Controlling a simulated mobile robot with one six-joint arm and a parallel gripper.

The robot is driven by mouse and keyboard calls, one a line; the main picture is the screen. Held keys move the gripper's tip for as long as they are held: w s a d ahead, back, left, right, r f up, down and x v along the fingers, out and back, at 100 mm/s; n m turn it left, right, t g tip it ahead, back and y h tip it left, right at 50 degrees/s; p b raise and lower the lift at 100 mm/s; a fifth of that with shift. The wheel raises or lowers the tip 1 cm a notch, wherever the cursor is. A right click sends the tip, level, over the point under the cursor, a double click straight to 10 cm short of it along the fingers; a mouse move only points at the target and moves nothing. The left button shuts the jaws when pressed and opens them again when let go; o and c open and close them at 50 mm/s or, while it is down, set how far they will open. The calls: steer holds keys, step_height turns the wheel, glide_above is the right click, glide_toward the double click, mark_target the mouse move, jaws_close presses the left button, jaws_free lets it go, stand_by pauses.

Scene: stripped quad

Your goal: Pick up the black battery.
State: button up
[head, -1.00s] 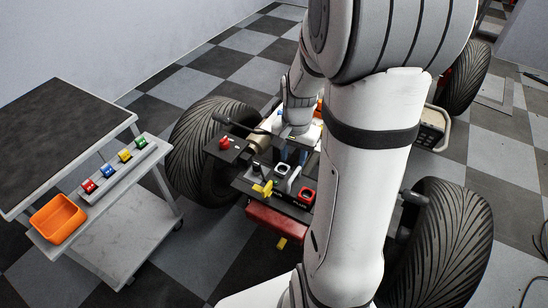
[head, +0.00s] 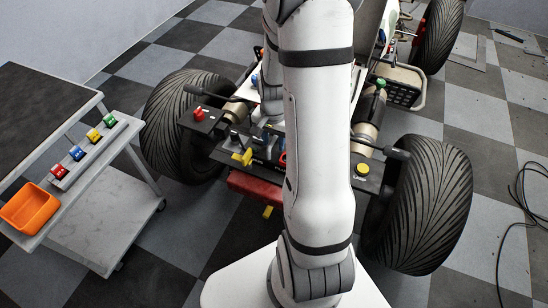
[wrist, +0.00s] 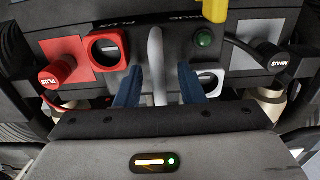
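My gripper (wrist: 159,72) is open in the wrist view, its two blue fingers on either side of a narrow grey upright bar (wrist: 156,50). Gaps show between the bar and both fingers. The bar rises before a dark panel (wrist: 145,28) lettered PLUS and MINUS. I cannot tell whether the bar belongs to the black battery; no battery is clearly distinguishable, and my gripper's dark body hides what lies below. In the head view my arm covers much of this part of the quad.
A trolley (head: 110,205) with an orange bin (head: 29,207) stands left. Large tyres (head: 428,205) flank the quad.

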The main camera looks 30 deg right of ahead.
steer(key=shift+c, duration=0.2)
jaws_close()
steer(key=shift+w+r, duration=0.1)
stand_by(1.0)
